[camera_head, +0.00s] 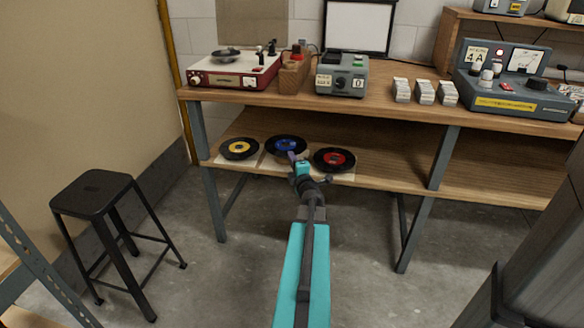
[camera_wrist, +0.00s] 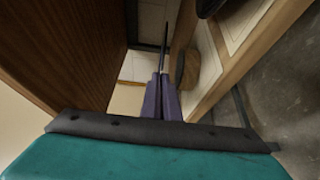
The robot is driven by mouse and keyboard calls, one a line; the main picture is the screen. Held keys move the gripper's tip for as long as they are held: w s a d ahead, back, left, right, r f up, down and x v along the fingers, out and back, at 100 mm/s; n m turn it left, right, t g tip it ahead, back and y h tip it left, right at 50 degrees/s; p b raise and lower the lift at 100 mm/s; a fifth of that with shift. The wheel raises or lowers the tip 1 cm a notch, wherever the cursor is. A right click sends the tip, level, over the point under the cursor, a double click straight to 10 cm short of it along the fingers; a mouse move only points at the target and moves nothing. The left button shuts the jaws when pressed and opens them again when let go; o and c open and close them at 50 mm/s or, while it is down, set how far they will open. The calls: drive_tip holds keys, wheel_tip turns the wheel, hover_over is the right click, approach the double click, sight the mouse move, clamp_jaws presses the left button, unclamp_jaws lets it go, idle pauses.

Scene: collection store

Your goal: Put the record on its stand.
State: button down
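Three dark records are at the lower shelf of the bench: one with a yellow label (camera_head: 239,148), one with a blue label (camera_head: 287,145) and one with a red label (camera_head: 333,159). My gripper (camera_head: 296,162) reaches the near edge of the blue-labelled record. In the wrist view, the purple fingers (camera_wrist: 162,97) are close together on the thin dark edge of this record (camera_wrist: 165,46). It looks level and slightly above the shelf; the exact gap is unclear. A brown wooden piece (camera_head: 294,73) stands on the benchtop beside the red record player (camera_head: 234,70); I cannot tell whether it is the stand.
Pale square mats lie under the records on the shelf (camera_head: 385,176). The benchtop (camera_head: 380,99) overhangs it. A grey device (camera_head: 342,75), small card stacks (camera_head: 425,92) and a console (camera_head: 513,85) occupy the top. A black stool (camera_head: 95,192) stands at left.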

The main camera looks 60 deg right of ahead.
drive_tip(key=shift+w+d, duration=0.15)
drive_tip(key=shift+w, duration=0.05)
drive_tip(key=shift+f+b, duration=0.75)
drive_tip(key=shift+f, duration=1)
drive_tip(key=shift+f, duration=0.25)
drive_tip(key=c, duration=2)
unclamp_jaws()
drive_tip(key=shift+r, duration=0.2)
